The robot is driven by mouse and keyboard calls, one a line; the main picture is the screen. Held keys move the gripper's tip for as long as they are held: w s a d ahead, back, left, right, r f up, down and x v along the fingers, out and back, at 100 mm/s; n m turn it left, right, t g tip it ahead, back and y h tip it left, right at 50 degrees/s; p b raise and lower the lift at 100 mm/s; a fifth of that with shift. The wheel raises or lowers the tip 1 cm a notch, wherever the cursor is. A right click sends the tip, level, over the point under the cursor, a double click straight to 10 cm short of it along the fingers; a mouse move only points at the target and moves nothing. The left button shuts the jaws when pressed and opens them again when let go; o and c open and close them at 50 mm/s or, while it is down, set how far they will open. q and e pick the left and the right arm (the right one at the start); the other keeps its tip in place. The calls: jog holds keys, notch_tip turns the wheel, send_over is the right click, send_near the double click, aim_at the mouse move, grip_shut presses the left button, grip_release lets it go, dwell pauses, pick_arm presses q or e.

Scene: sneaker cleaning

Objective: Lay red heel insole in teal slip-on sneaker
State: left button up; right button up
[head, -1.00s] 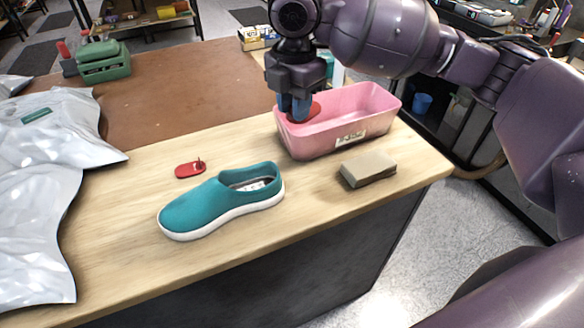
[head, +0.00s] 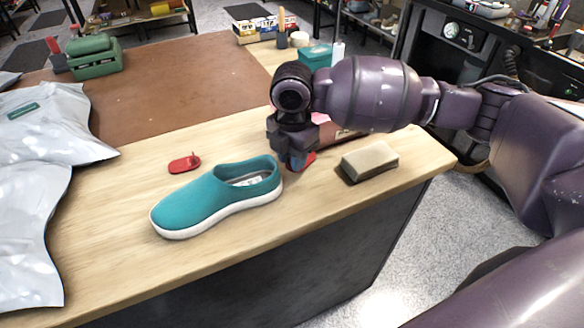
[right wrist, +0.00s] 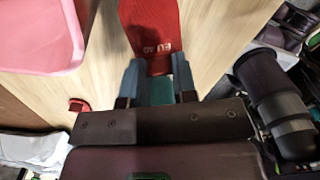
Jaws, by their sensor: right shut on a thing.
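The teal slip-on sneaker (head: 200,203) stands upright on the wooden table, toe to the left, its opening facing up. My right gripper (head: 298,164) is just right of the sneaker's heel, above the table. It is shut on a red insole, of which a small part (head: 310,159) shows in the head view. In the right wrist view my right gripper (right wrist: 158,72) pinches one end of the red insole (right wrist: 152,28), marked with pale "EU 40" lettering. The insole's far end is cut off by the picture edge. My left gripper is not in view.
A small red object (head: 183,163) lies behind the sneaker. A beige block (head: 369,160) lies to the right. The pink bin (right wrist: 40,35) is mostly hidden by my arm in the head view. Grey-white bags (head: 40,130) fill the left side. The table front is clear.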

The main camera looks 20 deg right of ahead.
jog(key=shift+f, duration=1.75)
jog(key=shift+f, duration=0.1)
jog(key=o, duration=1)
jog(key=shift+c, duration=0.2)
